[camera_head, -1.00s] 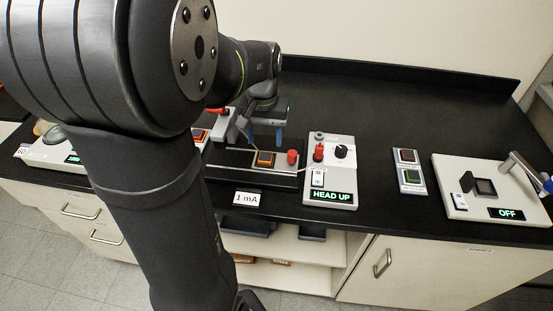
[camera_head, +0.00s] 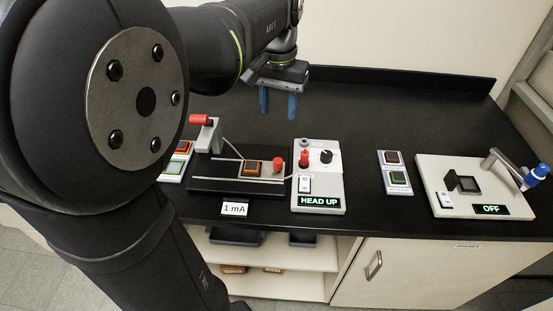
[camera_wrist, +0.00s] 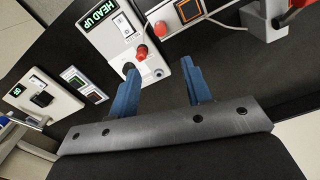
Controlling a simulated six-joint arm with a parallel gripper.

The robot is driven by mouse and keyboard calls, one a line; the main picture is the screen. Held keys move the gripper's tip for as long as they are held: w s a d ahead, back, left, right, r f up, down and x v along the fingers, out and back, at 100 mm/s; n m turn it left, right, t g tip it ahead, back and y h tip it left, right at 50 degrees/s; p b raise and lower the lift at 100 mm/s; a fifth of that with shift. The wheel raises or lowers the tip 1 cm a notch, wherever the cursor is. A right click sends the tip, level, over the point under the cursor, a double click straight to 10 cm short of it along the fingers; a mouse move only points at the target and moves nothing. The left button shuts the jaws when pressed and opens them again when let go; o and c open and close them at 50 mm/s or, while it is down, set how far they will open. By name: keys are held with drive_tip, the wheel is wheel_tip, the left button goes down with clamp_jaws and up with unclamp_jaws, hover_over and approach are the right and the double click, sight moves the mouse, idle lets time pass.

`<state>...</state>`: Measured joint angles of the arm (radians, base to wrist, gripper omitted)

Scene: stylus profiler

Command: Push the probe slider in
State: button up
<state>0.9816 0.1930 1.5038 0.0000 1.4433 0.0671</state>
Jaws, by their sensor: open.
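The profiler has a black base (camera_head: 215,184) with rails, an orange-framed square (camera_head: 252,167), a red knob (camera_head: 278,163) at its right, and a grey post (camera_head: 207,135) with a red handle (camera_head: 200,119) and a thin stylus arm. I cannot tell for sure which part is the probe slider. My gripper (camera_head: 278,104) is open and empty, with blue fingers pointing down behind and above the profiler, apart from it. In the wrist view, my gripper (camera_wrist: 161,82) has the red knob (camera_wrist: 161,28) and orange-framed square (camera_wrist: 190,10) beyond its fingers.
A white control box (camera_head: 330,180) reading "HEAD UP" stands right of the profiler, with a red knob and a black knob. Farther right are a two-button panel (camera_head: 396,174) and a white "OFF" unit (camera_head: 470,205) with a blue-tipped arm. The back counter is clear.

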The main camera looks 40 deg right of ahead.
sight(278, 161)
wheel_tip(278, 161, down, 17)
drive_tip(key=shift+f, duration=0.1)
idle(0.3)
